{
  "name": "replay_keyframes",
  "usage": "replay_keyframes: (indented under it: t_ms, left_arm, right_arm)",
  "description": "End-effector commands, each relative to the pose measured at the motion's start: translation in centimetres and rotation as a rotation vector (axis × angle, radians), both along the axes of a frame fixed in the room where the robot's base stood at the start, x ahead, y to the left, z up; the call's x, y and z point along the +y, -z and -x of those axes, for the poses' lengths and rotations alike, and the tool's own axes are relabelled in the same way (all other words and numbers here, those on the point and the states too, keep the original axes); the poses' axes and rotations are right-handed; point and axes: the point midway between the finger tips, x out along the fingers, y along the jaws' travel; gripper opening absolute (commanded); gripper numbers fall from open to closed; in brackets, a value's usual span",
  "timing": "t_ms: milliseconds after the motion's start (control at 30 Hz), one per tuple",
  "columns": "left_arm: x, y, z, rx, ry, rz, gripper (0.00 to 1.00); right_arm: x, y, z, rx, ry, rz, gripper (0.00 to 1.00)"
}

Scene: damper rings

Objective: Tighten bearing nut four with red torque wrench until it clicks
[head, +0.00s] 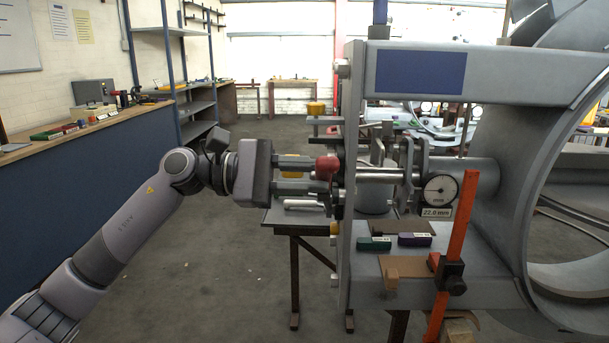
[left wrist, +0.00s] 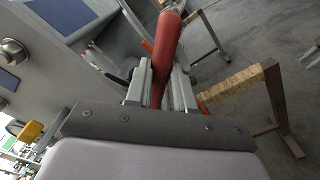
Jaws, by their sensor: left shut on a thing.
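My left gripper (head: 318,178) is shut on the red handle of the torque wrench (head: 327,167), at the left face of the large grey machine frame (head: 420,110). In the left wrist view the red handle (left wrist: 165,50) stands between the two fingers (left wrist: 162,85) and runs up out of them. The far end of the wrench is hidden, so I cannot tell whether it sits on a nut. Several nuts or bolt heads line the frame's left edge, one near the top (head: 342,68). I cannot tell which is number four. My right gripper is not in view.
A dial gauge (head: 440,190) labelled 22.0 mm is right of the gripper. An orange upright bar (head: 458,245) stands in front of it.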

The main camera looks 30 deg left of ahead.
Motion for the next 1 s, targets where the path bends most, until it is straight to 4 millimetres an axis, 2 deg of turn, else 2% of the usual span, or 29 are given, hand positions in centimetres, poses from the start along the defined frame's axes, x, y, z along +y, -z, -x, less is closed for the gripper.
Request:
replay_keyframes:
  t_ms: [400,433,500,700,733,800,1000]
  left_arm:
    - [-0.44,-0.23,-0.15,-0.004,0.001,0.003,0.00]
    - [-0.44,-0.23,-0.15,-0.005,0.001,0.003,0.33]
    - [-0.44,-0.21,-0.15,-0.004,0.001,0.003,0.53]
    - [-0.41,-0.16,-0.17,-0.003,0.000,0.003,0.53]
    - [-0.43,0.04,-0.18,0.002,0.001,0.001,0.51]
    - [-0.42,0.04,-0.19,0.002,0.001,0.000,0.31]
    - [-0.38,-0.02,-0.21,0.001,-0.001,0.001,0.31]
  right_arm:
    - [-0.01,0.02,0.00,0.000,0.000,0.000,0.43]
    - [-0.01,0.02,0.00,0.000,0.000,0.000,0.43]
    - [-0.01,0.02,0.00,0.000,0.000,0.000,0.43]
    - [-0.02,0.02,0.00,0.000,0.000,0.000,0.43]
    - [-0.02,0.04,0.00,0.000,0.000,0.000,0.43]
    - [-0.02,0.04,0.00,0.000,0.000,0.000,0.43]
    - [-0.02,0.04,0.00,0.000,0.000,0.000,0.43]
